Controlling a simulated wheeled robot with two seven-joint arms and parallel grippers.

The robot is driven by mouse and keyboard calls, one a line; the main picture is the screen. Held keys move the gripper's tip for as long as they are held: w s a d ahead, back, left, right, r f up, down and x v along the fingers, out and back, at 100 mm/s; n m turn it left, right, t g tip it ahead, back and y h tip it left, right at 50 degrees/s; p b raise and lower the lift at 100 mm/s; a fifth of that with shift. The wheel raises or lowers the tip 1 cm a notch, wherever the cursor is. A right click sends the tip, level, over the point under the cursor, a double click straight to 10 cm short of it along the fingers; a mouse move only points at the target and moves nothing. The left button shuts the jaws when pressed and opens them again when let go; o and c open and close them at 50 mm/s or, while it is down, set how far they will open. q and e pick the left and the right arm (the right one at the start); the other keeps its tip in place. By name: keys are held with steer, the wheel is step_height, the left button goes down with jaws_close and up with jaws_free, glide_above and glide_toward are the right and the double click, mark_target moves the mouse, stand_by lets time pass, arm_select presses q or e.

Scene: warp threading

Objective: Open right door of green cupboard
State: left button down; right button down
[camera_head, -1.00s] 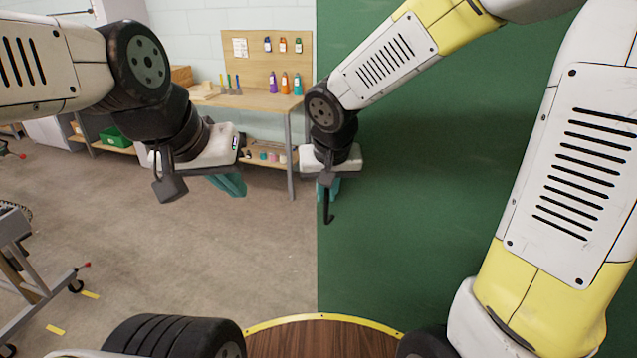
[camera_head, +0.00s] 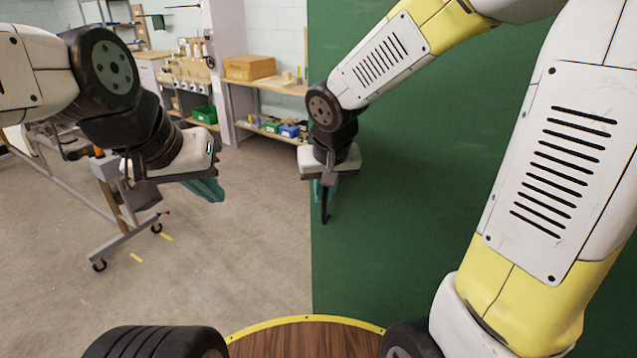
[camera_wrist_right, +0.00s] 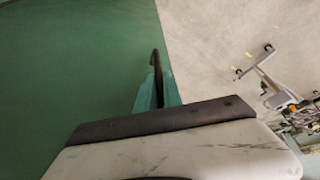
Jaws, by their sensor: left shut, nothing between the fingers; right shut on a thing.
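A large green door panel (camera_head: 430,190) of the cupboard fills the right half of the head view, its left edge upright beside my right gripper. It also fills the left of the right wrist view (camera_wrist_right: 70,70). A dark door handle (camera_head: 325,205) hangs near that edge, and it shows in the wrist view (camera_wrist_right: 157,68). My right gripper (camera_head: 318,190) has its teal fingers shut on the handle; the wrist view (camera_wrist_right: 155,92) shows them around it. My left gripper (camera_head: 208,190) is shut and empty, in the air left of the door. The cupboard's inside is hidden.
A wheeled grey cart (camera_head: 125,235) stands at the left. A workbench (camera_head: 265,90) with a wooden box (camera_head: 249,67) and bins stands at the back. Open concrete floor (camera_head: 240,260) lies left of the door.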

steer(key=shift+w+a+r, duration=0.1)
steer(key=shift+r, duration=0.05)
steer(key=c, duration=1.8)
jaws_free()
steer(key=shift+o, duration=0.2)
steer(key=v, duration=0.7)
steer(key=shift+s+r, duration=0.25)
steer(key=shift+r, duration=0.05)
steer(key=s+d+r+t+y, duration=0.1)
steer(key=s+d+r, duration=0.1)
steer(key=s+d, duration=0.7)
steer(key=shift+s+d+r+m+t+y, duration=0.2)
steer(key=shift+s+r+m+t+y, duration=0.15)
steer(key=shift+s, duration=0.35)
